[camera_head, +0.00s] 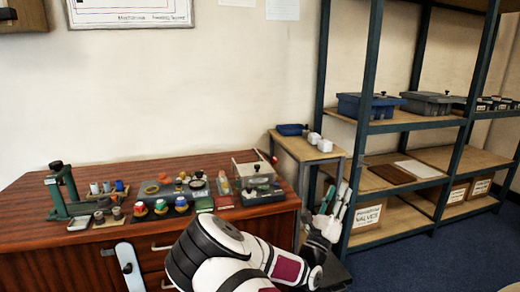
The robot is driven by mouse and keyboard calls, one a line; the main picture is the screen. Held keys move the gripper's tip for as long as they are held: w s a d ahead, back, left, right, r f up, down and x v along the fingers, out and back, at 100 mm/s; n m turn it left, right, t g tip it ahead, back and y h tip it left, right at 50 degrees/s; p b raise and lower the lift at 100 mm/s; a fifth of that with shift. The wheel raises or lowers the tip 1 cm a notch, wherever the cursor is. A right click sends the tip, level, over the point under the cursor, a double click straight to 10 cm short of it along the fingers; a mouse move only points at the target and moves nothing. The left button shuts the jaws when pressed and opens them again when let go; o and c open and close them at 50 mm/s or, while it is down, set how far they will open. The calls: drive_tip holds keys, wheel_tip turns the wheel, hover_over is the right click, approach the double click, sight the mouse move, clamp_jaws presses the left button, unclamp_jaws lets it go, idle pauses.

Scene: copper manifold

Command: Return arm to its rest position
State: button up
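My arm (236,262), white with black rings and a dark magenta panel, is folded low at the bottom centre, in front of the wooden cabinet's right end. Its far end reaches right to a white and black joint near the floor gap between cabinet and shelving. Pale, narrow upright shapes (341,212) show just above that joint. I cannot tell whether they are my gripper's fingers or things standing behind it. No held object can be made out.
The wooden cabinet (40,240) bears a green press (66,192), small coloured parts and a grey box (252,170). A small side table (308,150) and metal shelving (363,115) with bins and cardboard boxes stand right. Blue carpet (440,262) is clear at lower right.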

drive_tip(key=s+d+r+m+g+h, duration=0.3)
drive_tip(key=s+d+m+g, duration=0.4)
drive_tip(key=m+g, duration=0.2)
drive_tip(key=s+d+r+m+g+h, duration=0.3)
drive_tip(key=s+d+m+g, duration=0.4)
drive_tip(key=m+g, duration=0.15)
drive_tip(key=s+m+g+y, duration=0.85)
drive_tip(key=s+m, duration=0.25)
drive_tip(key=s, duration=0.8)
drive_tip(key=s+a+r+m+t+y, duration=0.1)
drive_tip(key=s+a+m+t+y, duration=0.55)
drive_tip(key=s+a+y, duration=0.85)
wheel_tip(320, 180, up, 22)
drive_tip(key=s+a+t+h+p, duration=0.2)
drive_tip(key=t+h+p, duration=0.1)
drive_tip(key=p, duration=1.7)
drive_tip(key=shift+s+r, duration=0.15)
drive_tip(key=shift+s, duration=0.1)
drive_tip(key=shift+w, duration=0.1)
drive_tip(key=shift+c, duration=0.3)
